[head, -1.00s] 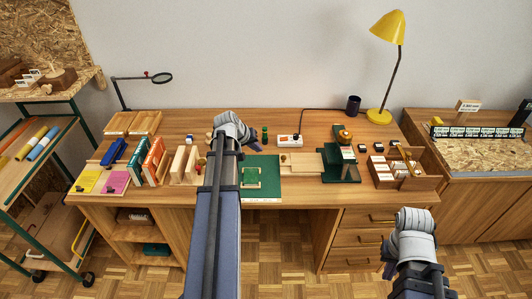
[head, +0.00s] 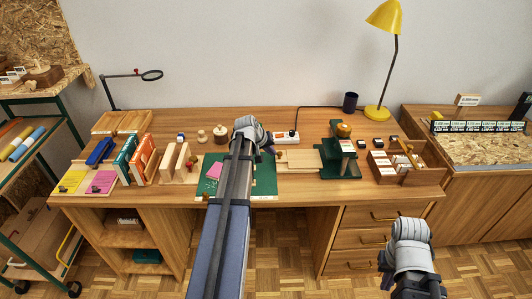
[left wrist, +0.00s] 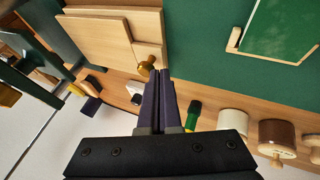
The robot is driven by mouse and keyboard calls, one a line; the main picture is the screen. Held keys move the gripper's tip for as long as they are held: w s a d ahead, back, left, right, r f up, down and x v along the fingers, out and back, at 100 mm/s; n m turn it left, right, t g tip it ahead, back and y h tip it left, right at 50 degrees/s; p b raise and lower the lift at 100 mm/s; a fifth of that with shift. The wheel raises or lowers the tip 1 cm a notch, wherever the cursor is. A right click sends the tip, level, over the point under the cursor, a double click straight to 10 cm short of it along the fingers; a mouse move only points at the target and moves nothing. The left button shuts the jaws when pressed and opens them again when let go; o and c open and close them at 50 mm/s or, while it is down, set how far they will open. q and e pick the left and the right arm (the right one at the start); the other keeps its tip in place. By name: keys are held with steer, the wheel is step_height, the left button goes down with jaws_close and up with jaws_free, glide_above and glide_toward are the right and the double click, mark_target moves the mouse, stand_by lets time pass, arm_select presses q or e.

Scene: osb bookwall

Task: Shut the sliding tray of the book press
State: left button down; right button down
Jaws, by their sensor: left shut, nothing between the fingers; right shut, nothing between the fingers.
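The book press (head: 341,160) is a dark green frame at the right part of the desk. Its light wooden sliding tray (head: 302,159) sticks out to the left. In the left wrist view the tray (left wrist: 92,38) shows large, with a brass knob (left wrist: 147,64) on its end. My left gripper (head: 268,147) is shut and empty, just left of the tray's end. In the left wrist view its fingertips (left wrist: 156,82) appear close beside the knob; I cannot tell whether they touch. My right gripper (head: 386,272) is shut and empty, low in front of the desk.
A white power strip (head: 286,137) is behind the tray. A wooden box (head: 405,168) stands right of the press. Books (head: 142,160) stand at the left.

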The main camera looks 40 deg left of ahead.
stand_by(0.3)
arm_select(q)
glide_above(308, 161)
steer(key=a, duration=0.1)
steer(key=shift+s, duration=0.1)
steer(key=shift+w+d, duration=0.25)
steer(key=shift+d, duration=0.2)
steer(key=shift+s, duration=0.1)
